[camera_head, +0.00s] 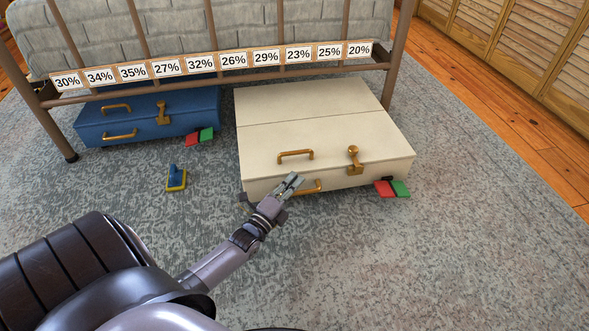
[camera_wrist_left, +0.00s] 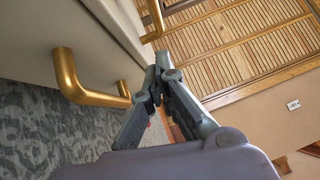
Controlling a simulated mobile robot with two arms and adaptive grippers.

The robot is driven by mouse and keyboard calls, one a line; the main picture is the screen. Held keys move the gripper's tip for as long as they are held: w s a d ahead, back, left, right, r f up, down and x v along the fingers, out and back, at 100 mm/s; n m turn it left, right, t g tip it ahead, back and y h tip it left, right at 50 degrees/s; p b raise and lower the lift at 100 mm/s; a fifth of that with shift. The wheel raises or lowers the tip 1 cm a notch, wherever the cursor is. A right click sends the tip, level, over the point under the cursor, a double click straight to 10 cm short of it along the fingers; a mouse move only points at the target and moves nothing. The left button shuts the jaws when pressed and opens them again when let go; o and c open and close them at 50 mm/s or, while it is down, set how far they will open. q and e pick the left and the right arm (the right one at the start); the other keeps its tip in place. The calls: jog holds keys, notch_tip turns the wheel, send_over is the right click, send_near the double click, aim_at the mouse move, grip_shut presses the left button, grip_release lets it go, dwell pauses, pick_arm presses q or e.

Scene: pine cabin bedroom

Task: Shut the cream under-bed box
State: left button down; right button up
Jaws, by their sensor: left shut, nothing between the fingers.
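The cream under-bed box (camera_head: 325,138) stands on the rug, partly under the bed frame. Its lid looks down or nearly down; I cannot tell whether a slim gap remains. It has a brass handle (camera_head: 295,155) on the lid, a brass clasp (camera_head: 354,160) near the front edge and a lower brass handle (camera_head: 312,188) on the front. My left gripper (camera_head: 294,181) is shut and empty at the box's front, partly covering the lower handle. In the left wrist view, its closed fingertips (camera_wrist_left: 160,68) are beside a brass handle (camera_wrist_left: 68,78), apart from it. My right gripper is out of view.
A blue box (camera_head: 140,118) stands at left under the bed. A blue and yellow brush-like object (camera_head: 176,178) lies on the rug. Red and green tags (camera_head: 392,188) sit by each box. A bed rail (camera_head: 215,75) with percentage labels crosses above. Open rug (camera_head: 470,240) lies right.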

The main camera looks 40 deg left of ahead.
aim_at(294, 167)
pick_arm(q)
jog(key=w+a+b, duration=0.1)
jog(key=w, duration=0.1)
jog(key=w+a+r+b, duration=0.1)
jog(key=w+a+b, duration=0.1)
jog(key=shift+w, duration=0.1)
jog(key=shift+a, duration=0.1)
jog(key=shift+r, duration=0.1)
